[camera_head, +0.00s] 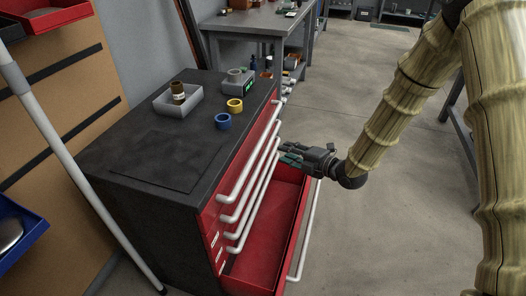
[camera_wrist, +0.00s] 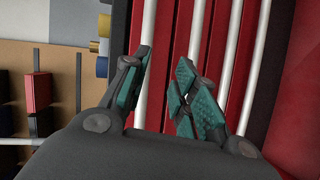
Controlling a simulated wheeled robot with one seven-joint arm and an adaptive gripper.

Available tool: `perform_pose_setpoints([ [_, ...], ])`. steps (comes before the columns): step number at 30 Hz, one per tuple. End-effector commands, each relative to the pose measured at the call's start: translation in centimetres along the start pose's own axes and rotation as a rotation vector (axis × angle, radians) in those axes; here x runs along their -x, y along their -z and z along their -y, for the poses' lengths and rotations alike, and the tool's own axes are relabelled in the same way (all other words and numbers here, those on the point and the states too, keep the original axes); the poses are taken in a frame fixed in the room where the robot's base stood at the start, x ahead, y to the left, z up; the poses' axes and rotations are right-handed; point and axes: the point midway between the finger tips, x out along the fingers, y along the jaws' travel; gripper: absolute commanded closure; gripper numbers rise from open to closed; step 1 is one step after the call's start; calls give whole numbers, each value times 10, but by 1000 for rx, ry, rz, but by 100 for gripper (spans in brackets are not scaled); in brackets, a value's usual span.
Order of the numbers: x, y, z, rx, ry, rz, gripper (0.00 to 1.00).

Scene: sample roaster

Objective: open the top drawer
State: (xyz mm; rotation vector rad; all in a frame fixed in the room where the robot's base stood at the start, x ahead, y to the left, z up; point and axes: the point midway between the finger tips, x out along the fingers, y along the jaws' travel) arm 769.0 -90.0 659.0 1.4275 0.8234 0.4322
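The red drawer cabinet (camera_head: 150,160) has a dark top and a stack of drawers with long white bar handles. The top drawer handle (camera_head: 240,171) is the uppermost bar, and its drawer looks shut. In the wrist view it appears to be the leftmost long bar (camera_wrist: 149,20), partly hidden by the left finger. My gripper (camera_head: 289,156) is beside the drawer fronts, above the open lower drawer. In the wrist view my gripper (camera_wrist: 164,82) has its teal-padded fingers apart with nothing held. I cannot tell whether a finger touches a handle.
The pulled-out lower drawer (camera_head: 265,258) sticks out below my gripper and looks empty. Floor (camera_head: 390,220) to the right is clear.

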Motion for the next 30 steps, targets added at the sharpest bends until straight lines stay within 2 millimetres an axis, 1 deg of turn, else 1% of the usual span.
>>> perform_pose_setpoints([
  [1,-4,-2,-2,45,-21,-11,72],
  [4,-7,-4,-12,113,-48,-28,72],
  [8,-12,-4,-18,148,-61,-37,72],
  [11,-20,-3,-18,150,-62,-38,72],
  [14,-34,-3,-19,149,-62,-37,72],
  [24,-88,-1,-21,146,-61,-37,72],
  [30,-109,0,-23,145,-60,-37,72],
])
